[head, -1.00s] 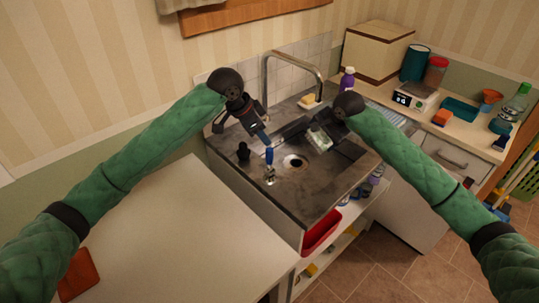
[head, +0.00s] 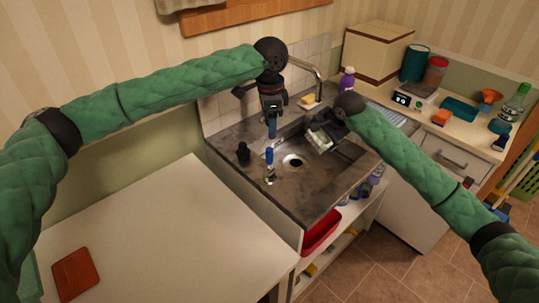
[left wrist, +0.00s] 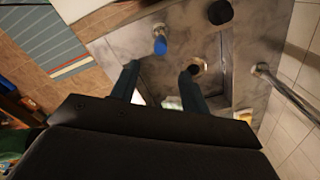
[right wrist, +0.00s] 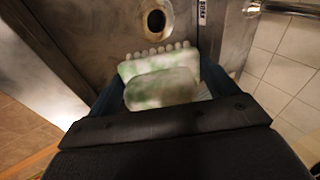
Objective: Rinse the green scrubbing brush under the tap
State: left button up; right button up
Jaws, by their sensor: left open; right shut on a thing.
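The scrubbing brush (right wrist: 160,85), pale green with whitish patches, is held between the fingers of my right gripper (right wrist: 155,95), shut on it. In the head view the brush (head: 320,139) is above the right part of the sink basin (head: 325,170), partly hidden by the gripper. The metal tap (head: 318,76) arches behind the basin, partly hidden by my left arm; no water shows. My left gripper (head: 271,132) is open and empty, pointing down behind the blue-topped tap handle (head: 269,156). In the left wrist view the blue handle (left wrist: 160,45) appears just beyond the fingertips.
A black knob-like item (head: 243,153) stands on the sink's left ledge. The drain (head: 292,161) is uncovered. A yellow sponge (head: 308,102) and a purple bottle (head: 347,79) are behind the sink. The white counter (head: 180,230) is mostly clear, with a reddish-brown board (head: 77,274).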

aim_at(270, 149)
pick_arm(q)
jog(key=shift+a+f, duration=0.15)
notch_tip(270, 149, down, 11)
jog(key=shift+f, duration=0.2)
dwell(0.3)
grip_shut()
